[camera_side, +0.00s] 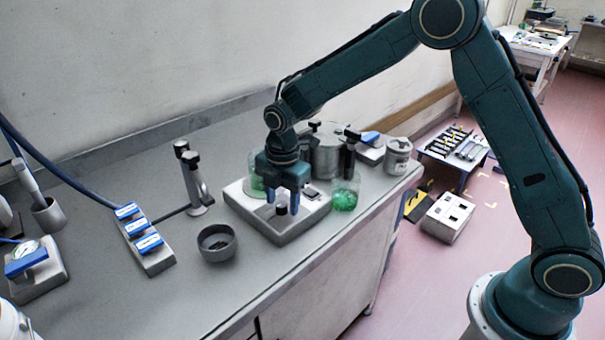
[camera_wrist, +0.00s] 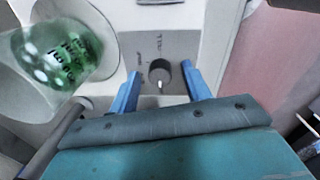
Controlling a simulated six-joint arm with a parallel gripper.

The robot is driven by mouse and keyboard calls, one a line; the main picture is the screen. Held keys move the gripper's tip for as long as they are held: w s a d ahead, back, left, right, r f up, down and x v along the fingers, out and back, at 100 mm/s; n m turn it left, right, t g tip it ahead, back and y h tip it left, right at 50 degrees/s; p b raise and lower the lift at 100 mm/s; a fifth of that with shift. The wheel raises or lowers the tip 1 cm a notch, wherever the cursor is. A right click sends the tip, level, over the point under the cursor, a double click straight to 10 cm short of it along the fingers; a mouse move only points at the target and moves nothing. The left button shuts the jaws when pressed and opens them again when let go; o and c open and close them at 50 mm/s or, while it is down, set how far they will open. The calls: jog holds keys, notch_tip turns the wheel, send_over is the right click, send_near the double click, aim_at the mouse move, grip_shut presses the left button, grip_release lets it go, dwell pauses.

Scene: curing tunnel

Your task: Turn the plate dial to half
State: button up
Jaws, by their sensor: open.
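The plate dial (camera_wrist: 160,71) is a small dark round knob on a grey panel with faint lettering, set in a pale plate unit (camera_side: 243,208). A short white mark on the dial points toward the bottom of the wrist view. The dial also shows as a dark knob (camera_side: 281,209) in the side view. My gripper (camera_side: 282,203) points down over the unit. In the wrist view its two blue fingers (camera_wrist: 160,74) are apart, one on each side of the dial, with gaps visible. I cannot tell how far down beside the dial the fingertips reach. The lettering is too blurred to read.
Glass vessels with green contents stand close by, one at the right (camera_side: 345,193) and one behind at the left (camera_side: 256,167). A metal pot (camera_side: 326,155) stands behind. A grey bowl (camera_side: 217,242) and a blue-switched strip (camera_side: 146,240) are left. The front bench top is clear.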

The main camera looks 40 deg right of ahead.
jog(key=c, duration=1)
